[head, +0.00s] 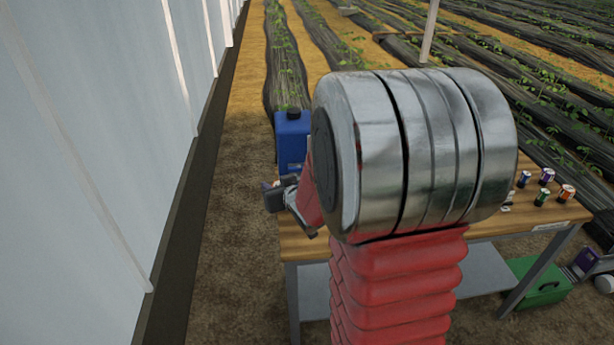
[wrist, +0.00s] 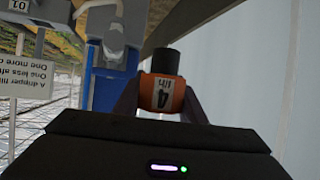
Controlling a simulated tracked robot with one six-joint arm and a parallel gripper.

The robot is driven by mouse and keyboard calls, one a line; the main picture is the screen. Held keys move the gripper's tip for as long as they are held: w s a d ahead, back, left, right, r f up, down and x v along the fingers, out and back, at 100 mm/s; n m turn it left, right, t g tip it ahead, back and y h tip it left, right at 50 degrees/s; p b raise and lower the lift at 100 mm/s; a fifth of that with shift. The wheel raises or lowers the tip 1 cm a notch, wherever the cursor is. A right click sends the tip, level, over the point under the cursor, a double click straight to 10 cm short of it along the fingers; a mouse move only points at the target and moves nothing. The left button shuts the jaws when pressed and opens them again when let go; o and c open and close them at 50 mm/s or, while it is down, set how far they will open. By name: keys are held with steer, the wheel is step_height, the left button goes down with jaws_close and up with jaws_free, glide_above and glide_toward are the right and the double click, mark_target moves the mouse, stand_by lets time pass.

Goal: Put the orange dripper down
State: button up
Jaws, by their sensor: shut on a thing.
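In the wrist view an orange dripper (wrist: 163,92) with a black top and a white label reading "4 l/h" sits between the two fingers of my gripper (wrist: 160,108). The fingers are shut on it. In the head view my gripper (head: 277,190) is at the left end of the wooden bench (head: 292,244), in front of the blue canister; the held dripper cannot be made out there. My arm hides the middle of the bench.
The blue canister (head: 292,137) with a black cap stands at the bench's left side. A printed sign (wrist: 27,83) shows in the wrist view. A green case (head: 541,284) lies below right. A pale wall (head: 95,120) runs along the left.

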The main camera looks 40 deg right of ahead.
steer(key=w+a+n+y, duration=0.1)
steer(key=w+a, duration=0.2)
steer(key=a, duration=0.8)
steer(key=w+a+f+n+y, duration=0.1)
steer(key=w+a, duration=0.2)
steer(key=a, duration=0.7)
steer(key=shift+w+a+f+n+y, duration=0.2)
steer(key=shift+a+n+y, duration=0.1)
steer(key=shift+a+y, duration=0.1)
steer(key=shift+a, duration=0.1)
